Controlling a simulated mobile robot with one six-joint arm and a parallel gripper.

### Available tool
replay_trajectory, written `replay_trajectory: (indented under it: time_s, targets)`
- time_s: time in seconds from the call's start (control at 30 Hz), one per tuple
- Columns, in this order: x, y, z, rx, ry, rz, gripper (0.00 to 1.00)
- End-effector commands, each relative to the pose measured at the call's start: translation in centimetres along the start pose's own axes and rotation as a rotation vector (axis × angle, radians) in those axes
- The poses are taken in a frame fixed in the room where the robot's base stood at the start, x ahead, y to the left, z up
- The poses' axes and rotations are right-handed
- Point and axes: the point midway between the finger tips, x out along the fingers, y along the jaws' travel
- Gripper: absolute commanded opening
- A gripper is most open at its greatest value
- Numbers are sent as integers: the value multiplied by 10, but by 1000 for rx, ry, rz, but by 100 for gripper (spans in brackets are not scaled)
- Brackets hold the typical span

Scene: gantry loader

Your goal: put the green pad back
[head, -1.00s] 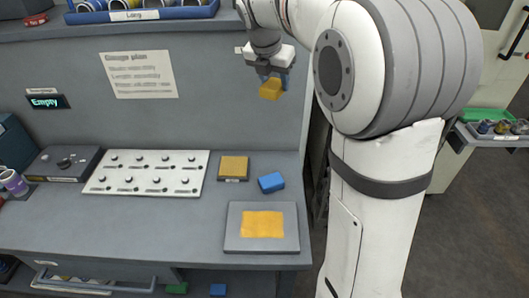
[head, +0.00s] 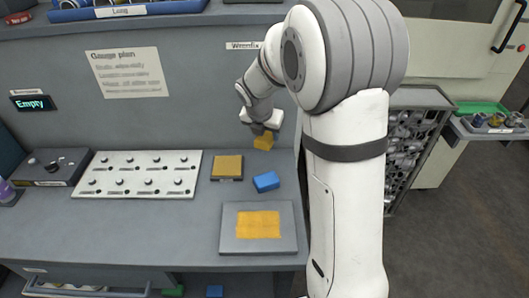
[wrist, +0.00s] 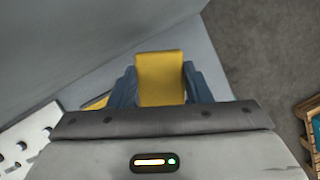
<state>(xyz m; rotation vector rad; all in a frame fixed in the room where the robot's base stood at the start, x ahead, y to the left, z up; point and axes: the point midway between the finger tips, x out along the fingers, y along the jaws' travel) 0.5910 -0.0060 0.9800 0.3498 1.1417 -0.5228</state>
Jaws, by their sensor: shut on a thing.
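My gripper (head: 262,132) is shut on a yellow block (head: 264,143), held in front of the back panel above the workbench. In the wrist view the yellow block (wrist: 160,78) sits between the two blue-grey fingers (wrist: 160,88). A small green piece (head: 173,291), partly cut off, shows low under the bench front; I cannot tell whether it is the green pad. My gripper is far above it and holds no green thing.
A blue block (head: 266,181) lies on the bench beside a yellow-topped dark holder (head: 227,167). In front is a grey plate (head: 231,246) with a yellow patch. A white knobbed board (head: 135,187) lies left. A blue piece (head: 215,291) is below the bench front.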

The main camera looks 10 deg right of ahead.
Motion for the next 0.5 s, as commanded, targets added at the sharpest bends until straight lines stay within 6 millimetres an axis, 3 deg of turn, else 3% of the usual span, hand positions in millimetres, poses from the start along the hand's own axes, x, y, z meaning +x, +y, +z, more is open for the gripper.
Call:
replay_trajectory:
  time_s: [0.1, 0.37, 0.5]
  targets:
    - [22, 0, -10, -2, 2, -2, 23]
    - [41, 1, -17, -1, 0, 0, 23]
    - [61, 0, -26, -2, 2, -2, 23]
